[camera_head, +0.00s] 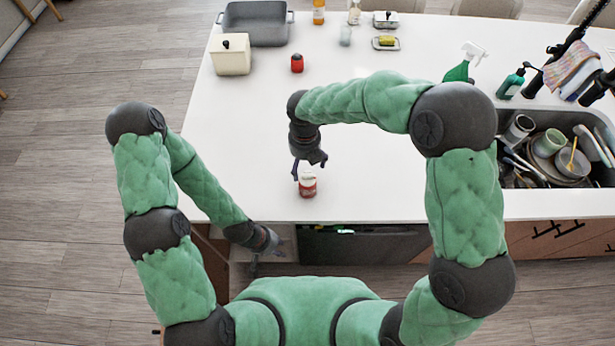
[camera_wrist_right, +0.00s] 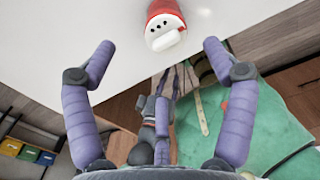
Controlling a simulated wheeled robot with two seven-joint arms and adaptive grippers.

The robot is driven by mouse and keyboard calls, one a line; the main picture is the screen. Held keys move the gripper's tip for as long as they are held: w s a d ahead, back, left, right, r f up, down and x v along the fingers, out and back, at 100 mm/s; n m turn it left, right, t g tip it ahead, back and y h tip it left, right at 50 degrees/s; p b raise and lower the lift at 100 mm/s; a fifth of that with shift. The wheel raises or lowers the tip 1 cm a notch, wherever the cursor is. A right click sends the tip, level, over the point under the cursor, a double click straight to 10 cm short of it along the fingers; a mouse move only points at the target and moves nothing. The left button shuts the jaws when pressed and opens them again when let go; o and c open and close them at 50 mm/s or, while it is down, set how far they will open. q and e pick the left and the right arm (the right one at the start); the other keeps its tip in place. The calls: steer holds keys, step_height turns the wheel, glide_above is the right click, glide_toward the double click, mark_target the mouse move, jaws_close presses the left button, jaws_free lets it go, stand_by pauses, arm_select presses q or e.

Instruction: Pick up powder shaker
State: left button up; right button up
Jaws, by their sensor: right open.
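A small red-and-white shaker (camera_head: 308,188) stands near the front edge of the white island top. In the right wrist view the shaker (camera_wrist_right: 165,18) shows a red lid with dark holes and a white flap. My right gripper (camera_head: 309,168) is above and just behind it in the head view. In the wrist view the fingers of my right gripper (camera_wrist_right: 160,47) are spread wide with nothing between them, and the shaker lies beyond the fingertips. My left gripper (camera_head: 254,266) hangs low by the island's front; its fingers are too small to judge.
The sink (camera_head: 550,150) at the right holds several dishes. A green spray bottle (camera_head: 460,70) stands behind it. The counter around the shaker is clear.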

mark_target(308, 178)
step_height(308, 178, down, 4)
steer(key=shift+f, duration=0.1)
steer(key=shift+s+d+f, duration=0.1)
steer(key=shift+f, duration=0.25)
steer(key=f, duration=0.4)
steer(key=shift+d+f+b, duration=0.25)
steer(key=shift+f+b, duration=0.05)
steer(key=shift+b, duration=0.05)
steer(key=shift+r, duration=0.1)
steer(key=c, duration=1.4)
